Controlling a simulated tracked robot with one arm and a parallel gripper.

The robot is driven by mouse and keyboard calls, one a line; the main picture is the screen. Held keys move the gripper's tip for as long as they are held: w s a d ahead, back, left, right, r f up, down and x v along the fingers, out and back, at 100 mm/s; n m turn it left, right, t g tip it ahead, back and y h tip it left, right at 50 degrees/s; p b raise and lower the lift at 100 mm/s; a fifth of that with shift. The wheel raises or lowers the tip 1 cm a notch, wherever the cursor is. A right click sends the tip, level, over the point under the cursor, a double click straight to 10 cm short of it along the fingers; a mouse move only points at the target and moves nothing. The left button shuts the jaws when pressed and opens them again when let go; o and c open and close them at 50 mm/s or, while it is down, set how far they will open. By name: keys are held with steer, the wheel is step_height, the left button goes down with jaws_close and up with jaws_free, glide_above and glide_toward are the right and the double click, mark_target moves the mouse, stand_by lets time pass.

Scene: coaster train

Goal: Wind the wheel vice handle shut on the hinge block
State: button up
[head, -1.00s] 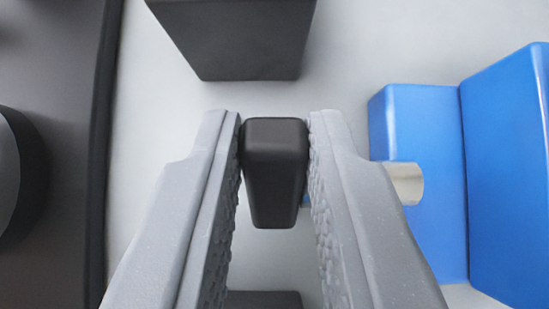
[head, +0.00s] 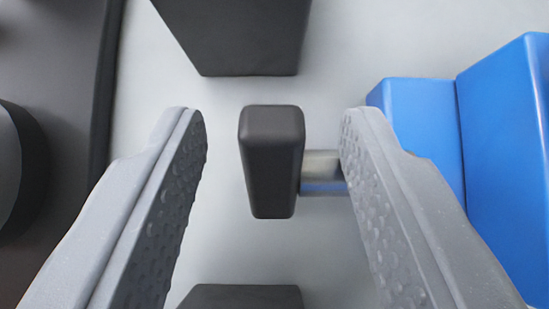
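A black bar-shaped piece (head: 271,160), which looks like the vice handle, stands in the middle of the head view. A short metal shaft (head: 322,172) runs right from it towards the blue vice body (head: 505,165) and passes behind my right finger. My gripper (head: 275,116) is open around the black piece, one finger on each side, with a clear gap on both sides. The right finger covers part of the shaft and of the blue body. I cannot pick out the hinge block or the vice jaws.
A dark block (head: 240,35) stands above the handle and another (head: 245,297) lies below it. A dark panel with a raised edge (head: 103,100) and a round black part (head: 15,165) fill the left. The pale surface (head: 225,130) between is clear.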

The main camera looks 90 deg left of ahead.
steer(key=v, duration=0.9)
steer(key=shift+d+r, duration=0.15)
steer(key=shift+d, duration=0.2)
steer(key=shift+p+v, duration=0.7)
steer(key=shift+v, duration=1.15)
steer(key=shift+a+r, duration=0.1)
steer(key=shift+c, duration=0.2)
